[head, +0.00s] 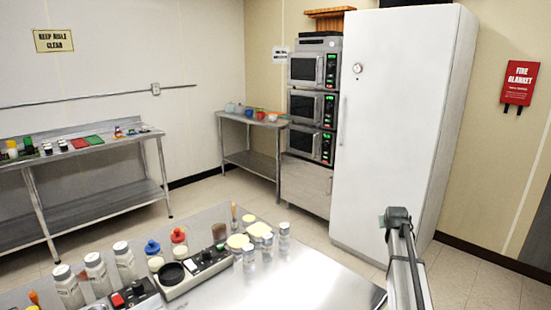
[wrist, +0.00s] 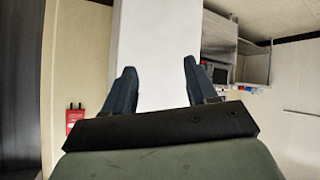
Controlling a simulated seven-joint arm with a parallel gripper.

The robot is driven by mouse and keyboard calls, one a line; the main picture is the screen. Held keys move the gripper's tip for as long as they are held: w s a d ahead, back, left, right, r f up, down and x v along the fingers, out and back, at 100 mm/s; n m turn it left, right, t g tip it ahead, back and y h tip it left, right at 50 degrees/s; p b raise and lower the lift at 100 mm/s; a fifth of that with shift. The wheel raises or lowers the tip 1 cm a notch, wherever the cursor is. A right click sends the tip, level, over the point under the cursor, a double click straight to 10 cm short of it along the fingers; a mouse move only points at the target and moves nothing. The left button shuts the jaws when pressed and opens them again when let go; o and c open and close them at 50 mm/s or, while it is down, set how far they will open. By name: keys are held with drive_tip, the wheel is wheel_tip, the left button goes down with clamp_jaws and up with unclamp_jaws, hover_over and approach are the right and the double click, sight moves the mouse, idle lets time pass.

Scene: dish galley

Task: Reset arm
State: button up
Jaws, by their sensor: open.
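My gripper (wrist: 160,88) shows in the wrist view with its two dark fingers apart and nothing between them. Behind the fingers is the white fridge (wrist: 158,50), some distance away. In the head view my arm rises at the lower right, over the right end of the steel table; the fingers cannot be made out there. The tall white fridge (head: 395,130) stands behind it with its door shut.
The near steel table (head: 300,285) holds several jars, bottles with coloured caps and a black-and-white appliance (head: 195,273). Stacked microwaves (head: 313,100) stand left of the fridge. A side table (head: 250,160) and a long counter (head: 90,155) line the walls. The floor between is clear.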

drive_tip(key=s+d+f+m+g+y, duration=0.15)
drive_tip(key=s+f, duration=0.35)
drive_tip(key=f, duration=0.6)
drive_tip(key=s+f+m+g+y, duration=0.15)
drive_tip(key=s+f, duration=0.35)
drive_tip(key=f, duration=0.6)
drive_tip(key=s+a+f+m+g+y, duration=0.2)
drive_tip(key=s+a+f+m+y, duration=0.15)
drive_tip(key=s+f, duration=0.7)
drive_tip(key=s+a+f+m+g+y, duration=0.2)
drive_tip(key=s+a+f, duration=0.3)
drive_tip(key=s+f, duration=0.5)
drive_tip(key=s+a+f+n+g, duration=0.1)
drive_tip(key=s+a+f+g, duration=0.1)
drive_tip(key=s+a+f, duration=0.4)
drive_tip(key=s+a+f+g, duration=0.1)
drive_tip(key=s+a+g, duration=0.2)
drive_tip(key=s+a, duration=0.6)
drive_tip(key=s+a+n+g+h, duration=0.2)
drive_tip(key=s+n, duration=0.2)
drive_tip(key=s, duration=0.6)
drive_tip(key=s+a+n+g+h, duration=0.2)
drive_tip(key=s+a+n, duration=0.1)
drive_tip(key=s, duration=0.8)
drive_tip(key=shift+s+a+n+g, duration=0.15)
drive_tip(key=shift+n+g, duration=0.15)
drive_tip(key=shift+n, duration=0.45)
drive_tip(key=shift+h, duration=0.25)
